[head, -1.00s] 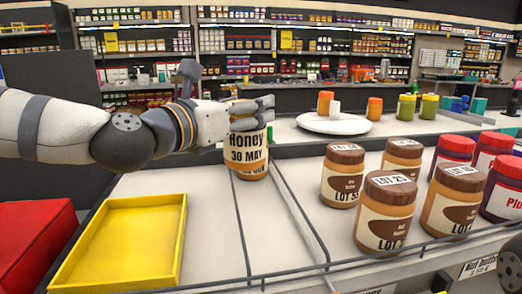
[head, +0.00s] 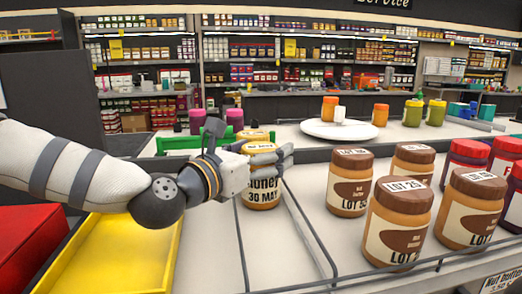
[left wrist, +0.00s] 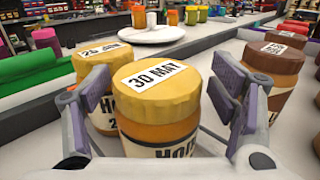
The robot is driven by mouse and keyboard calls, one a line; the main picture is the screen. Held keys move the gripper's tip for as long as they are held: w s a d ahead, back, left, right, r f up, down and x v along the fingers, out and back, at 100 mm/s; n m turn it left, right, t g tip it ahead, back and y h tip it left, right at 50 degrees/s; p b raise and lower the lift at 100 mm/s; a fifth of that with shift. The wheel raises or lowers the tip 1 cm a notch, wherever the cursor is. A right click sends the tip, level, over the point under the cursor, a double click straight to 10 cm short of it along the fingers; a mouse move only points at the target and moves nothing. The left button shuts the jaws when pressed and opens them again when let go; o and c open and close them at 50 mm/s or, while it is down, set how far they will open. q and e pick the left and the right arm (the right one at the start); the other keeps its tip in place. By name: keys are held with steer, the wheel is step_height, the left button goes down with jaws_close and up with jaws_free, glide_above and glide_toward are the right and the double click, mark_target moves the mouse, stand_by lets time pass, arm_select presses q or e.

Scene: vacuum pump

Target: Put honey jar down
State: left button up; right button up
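The honey jar (head: 262,195) has a yellow lid marked 30 MAY and stands upright in a lane of the shelf, left of the brown-lidded jars. In the left wrist view the same honey jar (left wrist: 158,105) is between the two fingers of my left gripper (left wrist: 160,84), with a visible gap on each side. The left gripper (head: 272,153) is open around the jar's upper part and hides some of it in the head view. A second honey jar (left wrist: 100,60), with a different date, stands just behind it. My right gripper is not in view.
Several brown-lidded nut butter jars (head: 398,225) stand close on the right, with red-lidded jars (head: 466,160) beyond. A yellow tray (head: 120,250) lies at the left. Thin dark rails divide the lanes. A white round plate (head: 340,130) is on the counter behind.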

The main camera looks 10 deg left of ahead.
arm_select(q)
steer(key=shift+r, duration=0.35)
steer(key=p+v, duration=0.1)
steer(key=v, duration=1.1)
steer(key=shift+p, duration=0.35)
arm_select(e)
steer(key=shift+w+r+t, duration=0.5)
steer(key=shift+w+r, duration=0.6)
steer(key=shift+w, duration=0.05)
arm_select(q)
steer(key=shift+f, duration=0.2)
